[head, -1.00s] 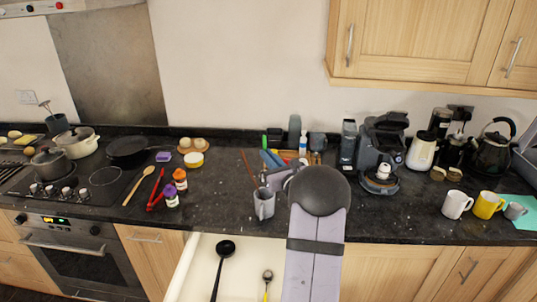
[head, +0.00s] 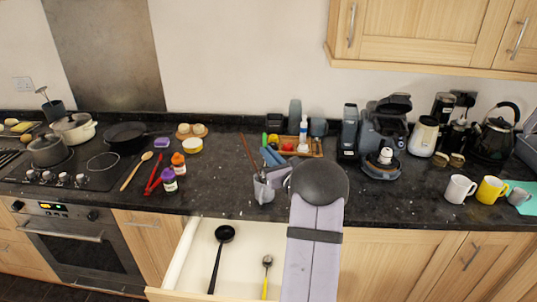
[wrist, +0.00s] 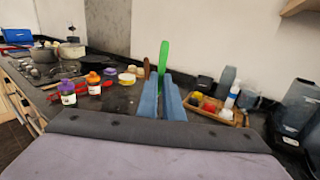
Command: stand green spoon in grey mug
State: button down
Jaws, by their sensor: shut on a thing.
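The green spoon (wrist: 163,60) stands upright between the blue fingers of my gripper (wrist: 162,98) in the wrist view. My gripper is shut on it, and the fingers hide its lower part. In the head view my gripper (head: 271,157) is just above and behind the grey mug (head: 262,192), overlapping the mug's right side. The mug stands upright near the counter's front edge. A brown utensil (head: 247,152) leans up from it, and also shows left of the spoon in the wrist view (wrist: 147,68). I cannot tell whether the spoon's lower end is inside the mug.
An open drawer (head: 180,262) below the mug holds a black ladle (head: 218,260) and a yellow-handled spoon (head: 266,275). A tray of items (head: 317,146) stands behind, right of the gripper. Red tongs (head: 153,182) and small jars lie left. White (head: 459,188) and yellow mugs (head: 489,190) stand right.

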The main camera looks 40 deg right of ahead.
jog(key=shift+f+b, duration=2.2)
jog(key=shift+b, duration=0.1)
jog(key=c, duration=1.8)
grip_release()
jog(key=shift+c, duration=0.2)
jog(key=shift+s, duration=0.1)
jog(key=b+v, duration=0.3)
jog(key=v, duration=0.4)
